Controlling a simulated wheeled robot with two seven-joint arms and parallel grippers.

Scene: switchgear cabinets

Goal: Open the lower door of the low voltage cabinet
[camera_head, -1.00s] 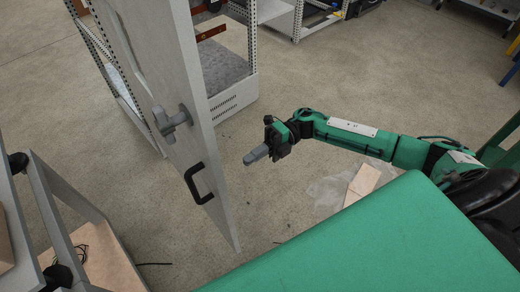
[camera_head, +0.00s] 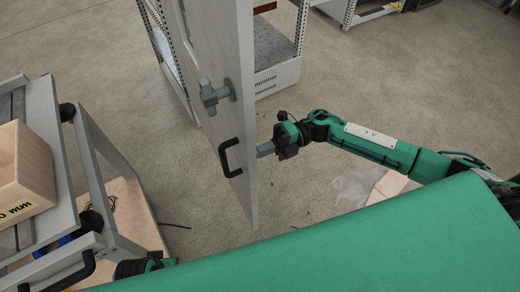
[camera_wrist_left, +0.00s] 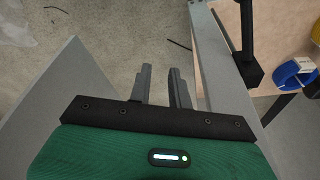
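A tall light-grey cabinet door (camera_head: 190,50) stands swung out in the head view. It carries a grey latch knob (camera_head: 215,95) and, below it, a black pull handle (camera_head: 229,158). My right gripper (camera_head: 264,149) is at the right side of the door, fingers pointing left at its free edge. Its tips are at or very near the edge; I cannot tell if they touch or are parted. In the left wrist view my left gripper (camera_wrist_left: 163,87) has its two fingers apart with nothing between them. A grey panel (camera_wrist_left: 50,100) stands left of it.
A grey frame (camera_head: 105,150) with a wooden box (camera_head: 22,172) on its top stands at the left. An open perforated-post rack (camera_head: 277,78) is behind the door. A blue roll (camera_wrist_left: 293,74) lies at the right in the wrist view. Floor beyond my right arm is mostly clear.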

